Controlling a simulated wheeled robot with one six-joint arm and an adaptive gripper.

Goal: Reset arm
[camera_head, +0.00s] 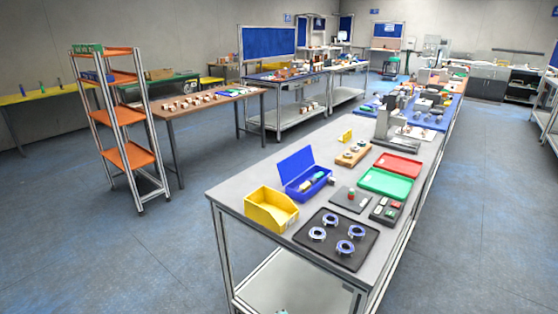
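My arm and my gripper do not show in the head view. No barcode scanner can be made out for certain. A long grey workbench (232,188) runs from the front middle toward the back right. On its near end lies a black tray (337,262) with several blue-and-white rings. A yellow bin (272,209) and an open blue box (305,180) with small items in it stand to the left of the tray.
Green (385,183) and red (398,165) trays lie farther along the bench, near a grey machine (388,128). An orange-shelved rack (128,155) stands at left before a brown table (215,104). Blue-grey floor (120,255) is clear at front left and right.

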